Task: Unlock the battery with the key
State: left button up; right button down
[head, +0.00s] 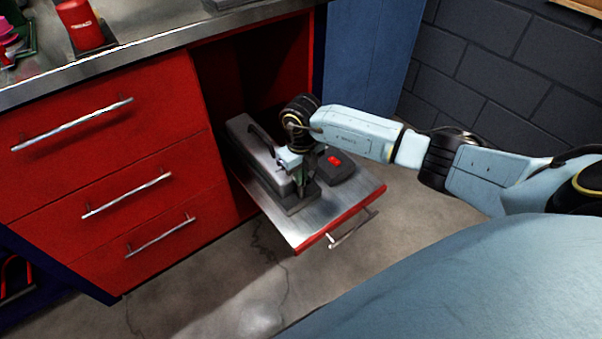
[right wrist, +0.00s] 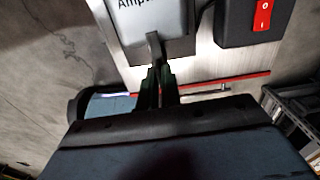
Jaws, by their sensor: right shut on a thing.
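The battery (head: 255,150), a long grey case with a dark handle, lies on a pulled-out metal shelf. Its end, with part of a printed word, shows in the right wrist view (right wrist: 150,20). My right gripper (head: 301,186) is at the battery's near end, pointing down. In the right wrist view its fingertips (right wrist: 157,80) are shut on a thin grey metal piece, which looks like the key (right wrist: 154,46). The key's far end meets or overlaps the battery's edge. I cannot tell whether it sits in a lock; the lock is hidden. My left gripper is not in view.
A black box with a red switch (head: 336,162) stands right of the battery. The metal shelf (head: 302,229) has a red front edge and a bar handle (head: 353,229). Red drawers (head: 110,135) are at left, beneath a metal worktop. The floor in front is clear.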

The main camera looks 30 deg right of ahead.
jog(key=n, duration=0.7)
jog(key=shift+n, duration=0.3)
jog(key=n, duration=0.4)
jog(key=shift+n+b, duration=0.3)
jog(key=n, duration=0.3)
jog(key=shift+n, duration=0.3)
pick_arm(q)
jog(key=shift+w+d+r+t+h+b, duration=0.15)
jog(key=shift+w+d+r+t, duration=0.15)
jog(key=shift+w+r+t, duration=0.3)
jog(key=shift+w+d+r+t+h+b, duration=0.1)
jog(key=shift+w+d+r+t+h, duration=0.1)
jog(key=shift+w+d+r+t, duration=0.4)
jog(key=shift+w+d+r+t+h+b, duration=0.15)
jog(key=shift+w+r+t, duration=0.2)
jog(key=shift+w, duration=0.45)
pick_arm(e)
jog(key=shift+n, duration=0.7)
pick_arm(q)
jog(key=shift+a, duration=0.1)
pick_arm(e)
jog(key=c, duration=1.6)
grip_release()
